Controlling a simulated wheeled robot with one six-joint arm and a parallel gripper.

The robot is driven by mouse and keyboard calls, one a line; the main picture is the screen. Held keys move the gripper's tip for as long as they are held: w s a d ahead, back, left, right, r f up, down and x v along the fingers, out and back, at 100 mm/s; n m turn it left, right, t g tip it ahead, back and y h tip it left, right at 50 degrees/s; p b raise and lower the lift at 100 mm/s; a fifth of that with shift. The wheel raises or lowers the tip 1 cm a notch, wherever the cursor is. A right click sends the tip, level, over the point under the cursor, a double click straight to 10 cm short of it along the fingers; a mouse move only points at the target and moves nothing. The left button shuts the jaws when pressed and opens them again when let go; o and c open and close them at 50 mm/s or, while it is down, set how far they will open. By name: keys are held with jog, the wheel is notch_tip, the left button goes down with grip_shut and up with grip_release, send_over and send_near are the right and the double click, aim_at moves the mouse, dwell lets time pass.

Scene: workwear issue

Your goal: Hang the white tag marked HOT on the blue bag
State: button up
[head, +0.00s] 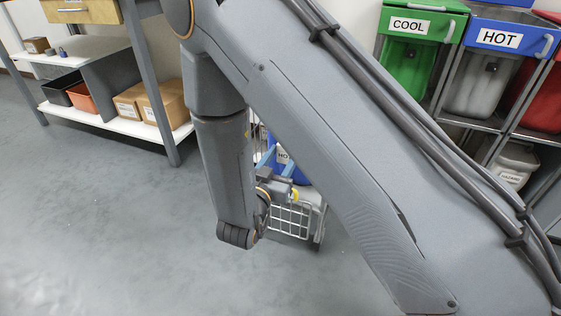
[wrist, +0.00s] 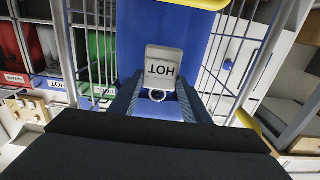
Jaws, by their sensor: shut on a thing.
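The white tag marked HOT (wrist: 163,62) is between the fingertips of my gripper (wrist: 158,92) in the wrist view. Its lettering shows upside down and a small ring shows at its lower end. My gripper is shut on it. The blue bag (wrist: 165,25) fills the view right behind the tag; I cannot tell whether they touch. In the head view the blue bag (head: 303,178) is partly hidden by my arm. A small white patch with letters (head: 284,156) shows against it. My gripper is mostly hidden there.
A wire cart (head: 290,220) stands around the blue bag, with bars on both sides in the wrist view. Labelled green COOL (head: 405,50) and blue HOT (head: 495,40) bins stand on a rack at right. A shelf with boxes (head: 165,102) is at left. The floor between is clear.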

jog(key=shift+w+d+f, duration=0.15)
jog(key=shift+w, duration=0.3)
jog(key=shift+w+d+f, duration=0.1)
jog(key=shift+w+d, duration=0.05)
jog(key=shift+w, duration=0.25)
jog(key=shift+p, duration=0.3)
jog(key=o, duration=1.1)
